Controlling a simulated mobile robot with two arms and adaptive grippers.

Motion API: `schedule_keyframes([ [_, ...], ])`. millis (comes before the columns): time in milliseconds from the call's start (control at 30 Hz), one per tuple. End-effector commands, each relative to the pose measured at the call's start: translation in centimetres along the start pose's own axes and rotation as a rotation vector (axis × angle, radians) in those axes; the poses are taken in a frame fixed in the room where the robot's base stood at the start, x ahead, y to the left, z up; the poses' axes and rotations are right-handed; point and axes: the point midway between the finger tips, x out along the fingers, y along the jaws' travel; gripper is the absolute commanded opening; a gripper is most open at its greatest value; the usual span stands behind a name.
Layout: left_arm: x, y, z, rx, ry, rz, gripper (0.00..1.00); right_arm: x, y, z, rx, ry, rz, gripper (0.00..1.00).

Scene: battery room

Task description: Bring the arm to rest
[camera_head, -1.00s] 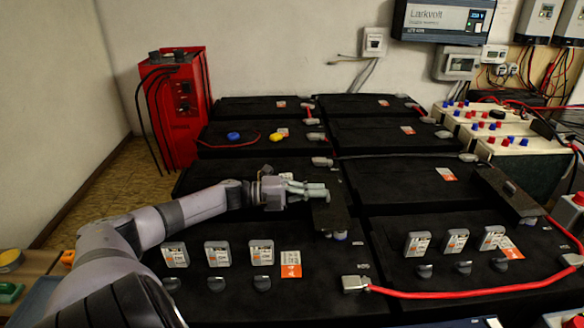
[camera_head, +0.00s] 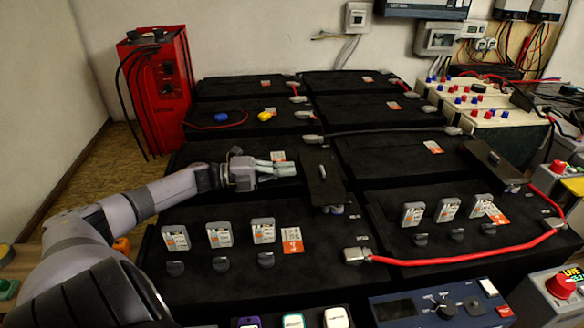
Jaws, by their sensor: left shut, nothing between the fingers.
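My left arm comes in from the left and reaches over the black battery bank (camera_head: 330,270). My left gripper (camera_head: 292,169) is shut and empty. It points right, with its fingertips just left of a dark upright plate (camera_head: 322,182) on the batteries. I cannot tell whether the fingertips touch the plate. The right gripper is not in view.
A red cable (camera_head: 460,261) runs along the front right. A red charger (camera_head: 158,90) stands at back left. A blue instrument panel (camera_head: 440,305) is at the front edge. White terminal boxes (camera_head: 478,103) stand at right.

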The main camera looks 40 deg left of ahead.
Motion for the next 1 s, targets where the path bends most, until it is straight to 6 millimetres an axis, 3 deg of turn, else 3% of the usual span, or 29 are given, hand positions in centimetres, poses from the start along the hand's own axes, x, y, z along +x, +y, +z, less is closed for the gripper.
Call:
schedule_keyframes([
  [400,-6.7,0.0,0.0,-0.001,-0.001,0.003,0.0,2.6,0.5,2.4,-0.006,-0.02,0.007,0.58],
  [767,-7.7,0.0,0.0,0.001,0.0,0.001,0.0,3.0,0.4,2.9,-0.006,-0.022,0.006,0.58],
  [867,-7.7,-1.0,0.0,0.002,0.0,0.001,0.0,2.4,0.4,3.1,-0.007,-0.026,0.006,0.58],
  [1000,-7.6,-5.0,0.0,0.002,0.0,0.0,0.0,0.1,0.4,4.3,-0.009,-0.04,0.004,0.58],
])
